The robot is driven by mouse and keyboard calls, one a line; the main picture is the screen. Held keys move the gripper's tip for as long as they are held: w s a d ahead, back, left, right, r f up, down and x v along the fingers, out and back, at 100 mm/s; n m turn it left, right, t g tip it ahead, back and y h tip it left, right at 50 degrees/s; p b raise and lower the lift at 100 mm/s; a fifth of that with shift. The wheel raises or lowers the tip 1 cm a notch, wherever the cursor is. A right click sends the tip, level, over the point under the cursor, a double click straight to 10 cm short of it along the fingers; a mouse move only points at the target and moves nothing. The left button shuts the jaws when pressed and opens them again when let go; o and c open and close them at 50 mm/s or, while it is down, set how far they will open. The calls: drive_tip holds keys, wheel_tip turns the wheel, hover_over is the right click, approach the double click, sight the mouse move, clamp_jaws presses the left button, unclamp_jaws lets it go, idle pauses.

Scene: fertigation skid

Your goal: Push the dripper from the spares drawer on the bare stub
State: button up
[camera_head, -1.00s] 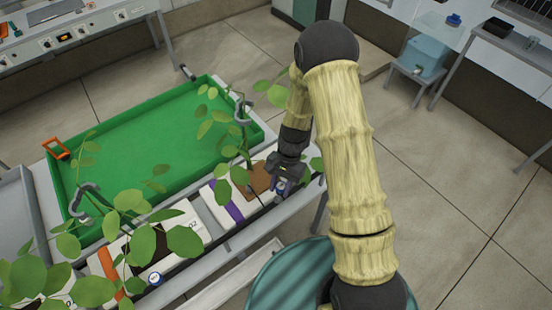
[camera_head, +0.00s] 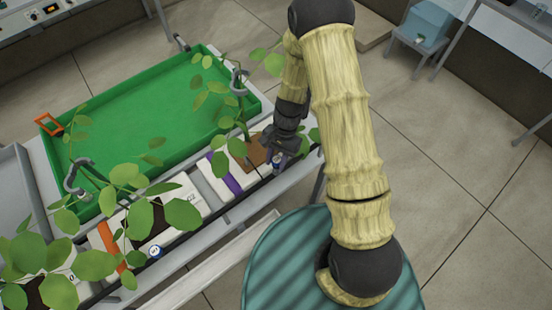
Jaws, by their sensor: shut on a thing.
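My gripper (camera_head: 280,150) is at the right end of the row of pale slabs, by the front edge of the bench. It points down and is shut on a small blue-and-white piece, which looks like the dripper (camera_head: 277,161). The fingers hide most of that piece, and I cannot tell whether it touches anything below. A similar small blue-and-white round piece (camera_head: 155,251) sits on the front edge further left. The bare stub and the spares drawer cannot be made out clearly.
Leafy plants (camera_head: 182,215) stand along the slabs and cover parts of them. Behind is a green tray (camera_head: 150,100) with an orange handle (camera_head: 47,124) at its left. Grey hooks (camera_head: 238,80) hold stems.

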drive_tip(key=shift+w+f+b, duration=0.1)
drive_tip(key=shift+f+b, duration=0.2)
drive_tip(key=shift+f, duration=0.35)
drive_tip(key=shift+f, duration=0.35)
drive_tip(key=shift+f+b, duration=0.2)
drive_tip(key=shift+b, duration=0.15)
drive_tip(key=shift+s+d, duration=0.1)
drive_tip(key=shift+s, duration=0.1)
drive_tip(key=shift+w, duration=0.2)
idle(0.3)
drive_tip(key=shift+s+f+b, duration=0.1)
drive_tip(key=shift+f+b, duration=0.35)
drive_tip(key=shift+f, duration=0.6)
idle(1.9)
drive_tip(key=o, duration=0.8)
